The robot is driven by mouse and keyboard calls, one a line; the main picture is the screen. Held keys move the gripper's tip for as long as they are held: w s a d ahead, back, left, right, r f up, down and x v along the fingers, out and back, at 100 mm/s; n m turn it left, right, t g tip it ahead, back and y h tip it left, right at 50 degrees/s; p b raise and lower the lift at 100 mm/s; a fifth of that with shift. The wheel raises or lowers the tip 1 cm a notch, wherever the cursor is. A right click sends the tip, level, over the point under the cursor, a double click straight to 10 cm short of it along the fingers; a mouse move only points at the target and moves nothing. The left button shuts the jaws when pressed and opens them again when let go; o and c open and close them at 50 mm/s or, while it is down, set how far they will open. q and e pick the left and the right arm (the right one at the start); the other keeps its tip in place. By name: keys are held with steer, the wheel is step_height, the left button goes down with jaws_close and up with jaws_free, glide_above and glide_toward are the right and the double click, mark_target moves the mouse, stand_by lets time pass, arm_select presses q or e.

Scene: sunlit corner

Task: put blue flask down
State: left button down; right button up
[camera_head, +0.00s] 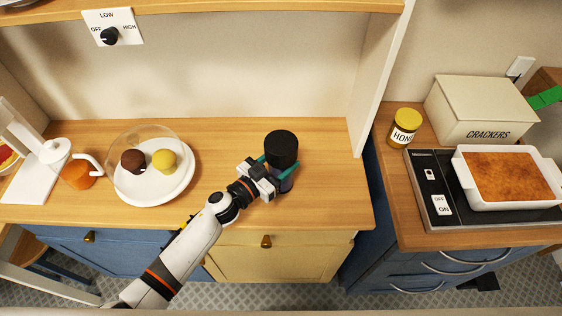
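The blue flask (286,184) has a wide black top (282,146) and a dark blue lower body. It is upright at the right part of the wooden counter (325,195). My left gripper (275,168) reaches it from the lower left, with its teal fingers on either side of the body below the black top. The fingers appear shut on the flask. The gripper hides part of the body, and I cannot tell whether the base touches the counter. My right gripper is not in view.
A white plate (180,190) with a brown and a yellow ball under a clear dome stands left of the flask. An orange mug (78,174) is farther left. An upright panel (376,75) rises to the right. Counter behind and right of the flask is clear.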

arm_select(q)
steer(key=shift+r, duration=0.1)
steer(key=shift+c, duration=2.3)
jaws_free()
steer(key=shift+f, duration=0.2)
steer(key=shift+r, duration=0.3)
steer(key=b+v, duration=0.2)
steer(key=v, duration=1)
